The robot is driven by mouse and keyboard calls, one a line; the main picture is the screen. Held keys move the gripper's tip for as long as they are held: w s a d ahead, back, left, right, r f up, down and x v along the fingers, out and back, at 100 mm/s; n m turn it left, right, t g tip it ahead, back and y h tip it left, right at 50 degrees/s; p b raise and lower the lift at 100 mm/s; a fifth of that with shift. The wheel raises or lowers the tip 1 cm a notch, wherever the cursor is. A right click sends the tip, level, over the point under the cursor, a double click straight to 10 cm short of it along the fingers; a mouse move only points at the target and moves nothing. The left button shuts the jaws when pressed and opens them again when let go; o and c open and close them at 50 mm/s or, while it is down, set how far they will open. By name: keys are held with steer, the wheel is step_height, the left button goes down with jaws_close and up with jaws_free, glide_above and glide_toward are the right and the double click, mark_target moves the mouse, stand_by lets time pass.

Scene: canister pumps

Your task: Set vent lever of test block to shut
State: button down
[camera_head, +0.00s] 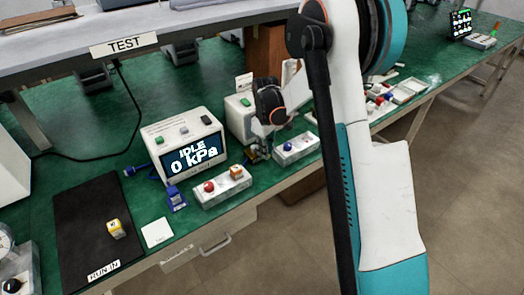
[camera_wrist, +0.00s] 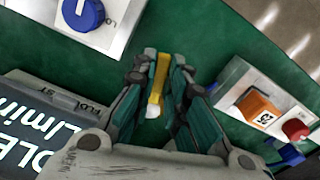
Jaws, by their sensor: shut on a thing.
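My gripper (camera_wrist: 165,92) is shut on a slim yellow piece (camera_wrist: 159,78) with a pale tip, seen between its fingers in the wrist view. In the head view my gripper (camera_head: 257,152) is low between two white blocks, and the piece is too small to make out. The left block (camera_head: 213,199) carries a red knob (camera_head: 209,186) and an orange cube (camera_head: 236,172). It also shows at the right of the wrist view (camera_wrist: 236,76), apart from the fingers. I cannot make out a vent lever label on it.
The other white block (camera_head: 299,154) has a blue knob (camera_head: 288,145).

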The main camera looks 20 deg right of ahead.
steer(key=shift+w+d+n, duration=0.2)
steer(key=shift+d+n, duration=0.05)
steer(key=shift+n, duration=0.45)
steer(key=shift+w+d+n, duration=0.15)
steer(key=shift+d+n, duration=0.1)
steer(key=shift+n, duration=0.45)
steer(key=c, duration=1.6)
jaws_free()
steer(key=shift+r, duration=0.1)
step_height(320, 180, up, 12)
steer(key=shift+w, duration=0.1)
